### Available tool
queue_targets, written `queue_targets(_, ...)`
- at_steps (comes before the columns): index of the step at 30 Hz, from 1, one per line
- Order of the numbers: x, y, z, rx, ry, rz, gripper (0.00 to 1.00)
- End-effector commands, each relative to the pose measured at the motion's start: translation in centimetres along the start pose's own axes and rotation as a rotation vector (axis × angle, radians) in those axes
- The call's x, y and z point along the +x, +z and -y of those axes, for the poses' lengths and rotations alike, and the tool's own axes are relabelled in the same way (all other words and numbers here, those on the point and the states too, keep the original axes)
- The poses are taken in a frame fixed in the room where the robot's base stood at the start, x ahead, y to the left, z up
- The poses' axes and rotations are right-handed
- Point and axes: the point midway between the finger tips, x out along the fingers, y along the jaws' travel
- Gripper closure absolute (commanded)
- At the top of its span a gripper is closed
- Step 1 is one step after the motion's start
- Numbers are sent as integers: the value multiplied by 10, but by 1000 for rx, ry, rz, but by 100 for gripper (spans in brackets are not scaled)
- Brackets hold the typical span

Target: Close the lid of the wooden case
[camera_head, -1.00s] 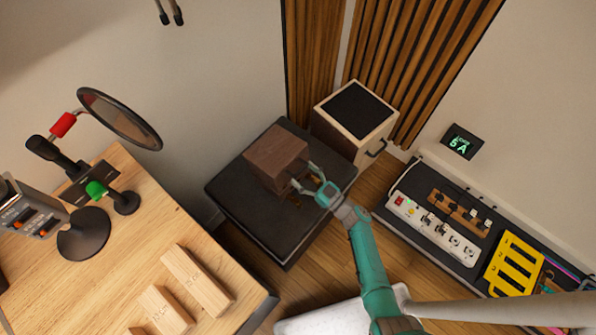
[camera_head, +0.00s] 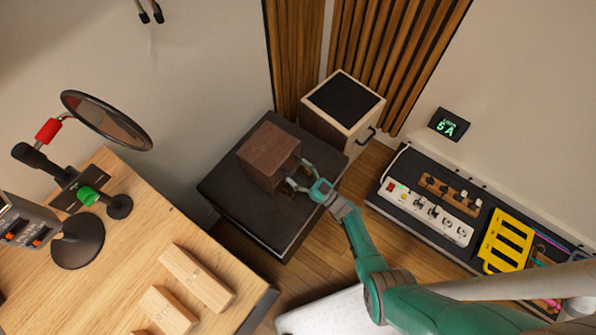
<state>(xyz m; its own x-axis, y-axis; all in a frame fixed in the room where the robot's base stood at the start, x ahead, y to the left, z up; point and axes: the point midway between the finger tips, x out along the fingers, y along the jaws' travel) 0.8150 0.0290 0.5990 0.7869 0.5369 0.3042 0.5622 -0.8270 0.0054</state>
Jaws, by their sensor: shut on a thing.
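The dark brown wooden case (camera_head: 266,152) sits on a black square stand (camera_head: 232,203) in the head view. Its broad top face and a darker side face toward my arm show. I cannot make out the lid's edge or how far open it stands. My gripper (camera_head: 295,179) is at the case's lower right side, with its fingers at that darker face. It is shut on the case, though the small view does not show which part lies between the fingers. My teal arm comes in from the lower right.
A pale wooden box with a black top (camera_head: 345,100) stands close behind the case, against the slatted wall panels. A wooden desk (camera_head: 130,235) with a microphone and wooden blocks is at left. A power strip (camera_head: 430,215) and yellow rack (camera_head: 506,242) lie at right.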

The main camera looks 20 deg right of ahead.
Motion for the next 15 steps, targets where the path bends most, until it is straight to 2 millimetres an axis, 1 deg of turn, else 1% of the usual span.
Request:
queue_targets(1, -4, 6, 2, 6, 7, 18, 88)
queue_targets(6, -6, 7, 3, 8, 8, 20, 88)
queue_targets(7, -6, 7, 3, 8, 8, 20, 20)
queue_targets(8, -6, 7, 3, 9, 8, 21, 13)
queue_targets(9, -6, 7, 3, 9, 8, 20, 3)
queue_targets(10, -6, 6, 3, 8, 7, 18, 0)
queue_targets(15, -4, 4, 2, 6, 6, 13, 0)
